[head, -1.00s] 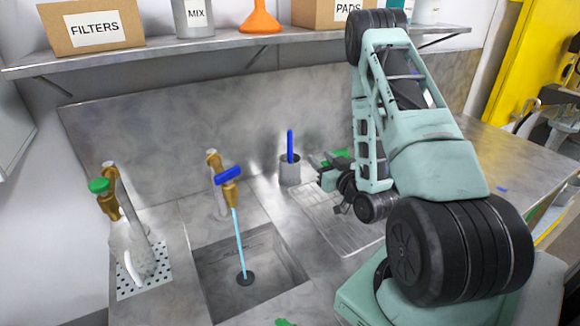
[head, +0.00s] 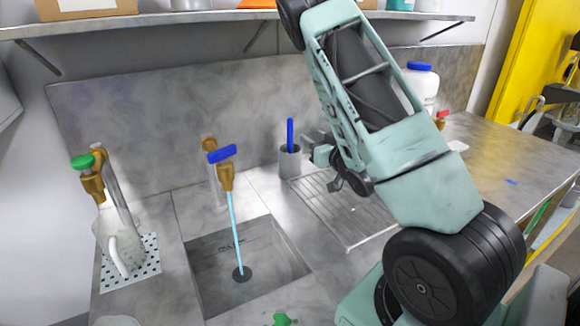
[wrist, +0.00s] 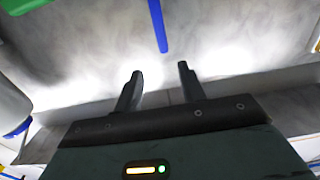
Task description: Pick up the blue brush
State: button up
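The blue brush (head: 290,133) stands upright in a small grey cup (head: 290,162) at the back of the counter, right of the sink. Only its blue handle shows above the cup; the lower part is hidden inside. My gripper (head: 318,155) is just right of the cup in the head view, partly hidden by my arm. In the wrist view the two fingers of my gripper (wrist: 160,77) are apart with nothing between them. The blue brush (wrist: 158,25) is beyond the fingertips there, roughly in line with the gap.
A ribbed drainboard (head: 350,222) lies below my arm. The sink (head: 215,268) has a blue-handled tap (head: 225,170) with water running. A green-handled tap (head: 90,172) stands at left. A white bottle with a blue lid (head: 421,88) is behind my arm. A shelf (head: 200,18) runs overhead.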

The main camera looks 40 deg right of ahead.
aim_at(292, 122)
jog(key=b, duration=0.3)
jog(key=shift+w+f, duration=0.2)
jog(key=shift+w, duration=0.05)
jog(key=p+x, duration=0.1)
jog(key=x, duration=0.3)
jog(key=p+x, duration=0.2)
jog(key=x, duration=0.2)
jog(key=r+p+x, duration=0.1)
jog(key=p+x, duration=0.1)
jog(key=x, duration=0.1)
jog(key=shift+w+a, duration=0.15)
jog(key=shift+w, duration=0.3)
jog(key=shift+w+f+p, duration=0.1)
jog(key=shift+w+p, duration=0.2)
jog(key=shift+w, duration=0.05)
grip_shut()
